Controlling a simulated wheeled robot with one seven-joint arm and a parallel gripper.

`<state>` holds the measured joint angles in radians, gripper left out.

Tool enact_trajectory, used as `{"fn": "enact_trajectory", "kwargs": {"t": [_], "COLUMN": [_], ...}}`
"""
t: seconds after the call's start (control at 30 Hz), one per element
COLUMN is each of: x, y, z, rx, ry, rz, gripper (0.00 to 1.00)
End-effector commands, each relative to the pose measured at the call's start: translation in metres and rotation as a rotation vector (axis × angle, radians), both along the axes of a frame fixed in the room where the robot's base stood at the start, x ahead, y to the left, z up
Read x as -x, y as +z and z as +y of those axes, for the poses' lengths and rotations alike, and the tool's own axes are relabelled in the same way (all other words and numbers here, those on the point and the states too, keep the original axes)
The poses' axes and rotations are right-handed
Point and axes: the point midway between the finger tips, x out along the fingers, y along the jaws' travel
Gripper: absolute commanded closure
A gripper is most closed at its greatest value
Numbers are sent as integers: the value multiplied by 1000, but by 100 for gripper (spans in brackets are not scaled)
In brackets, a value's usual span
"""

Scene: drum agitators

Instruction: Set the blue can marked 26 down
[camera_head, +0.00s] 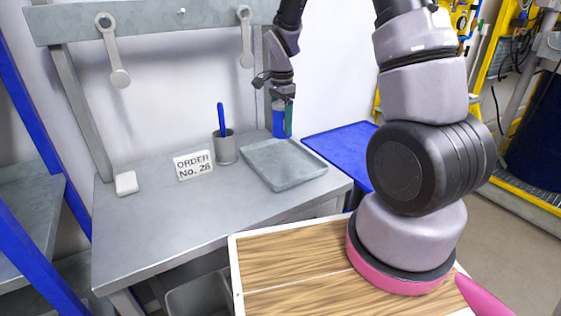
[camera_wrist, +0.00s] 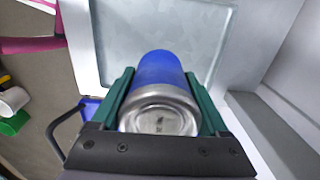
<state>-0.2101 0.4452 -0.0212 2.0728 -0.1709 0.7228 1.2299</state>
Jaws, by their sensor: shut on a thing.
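My gripper (camera_head: 283,103) is shut on the blue can (camera_head: 278,121), which hangs upright by the back edge of the grey tray (camera_head: 287,183) on the bench. In the wrist view the can (camera_wrist: 160,68) sits between the green fingers of my gripper (camera_wrist: 160,95), its silver end facing the camera. A small dark mark shows on that end, too small to read. The grey tray (camera_wrist: 130,25) shows beyond the can. I cannot tell how far the can is above it, or whether they touch.
A grey cup (camera_head: 225,148) holding a blue stick stands left of the tray. A blue surface (camera_head: 340,145) is at right. The bench front is clear.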

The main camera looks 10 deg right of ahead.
Motion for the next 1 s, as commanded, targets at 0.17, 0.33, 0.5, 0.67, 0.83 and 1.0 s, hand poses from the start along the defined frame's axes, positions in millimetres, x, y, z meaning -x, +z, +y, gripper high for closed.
{"fn": "enact_trajectory", "kwargs": {"t": [0.17,0.33,0.5,0.67,0.83,1.0], "x": [2,1,1,1,0,1], "y": [-31,-56,-68,-91,-98,-99], "z": [1,1,1,1,1,1], "rx": [1,1,1,0,0,0], "ry": [-19,-19,-19,-18,-17,-17], "rz": [5,3,3,4,0,0], "gripper": [100,100,100,100,100,100]}}
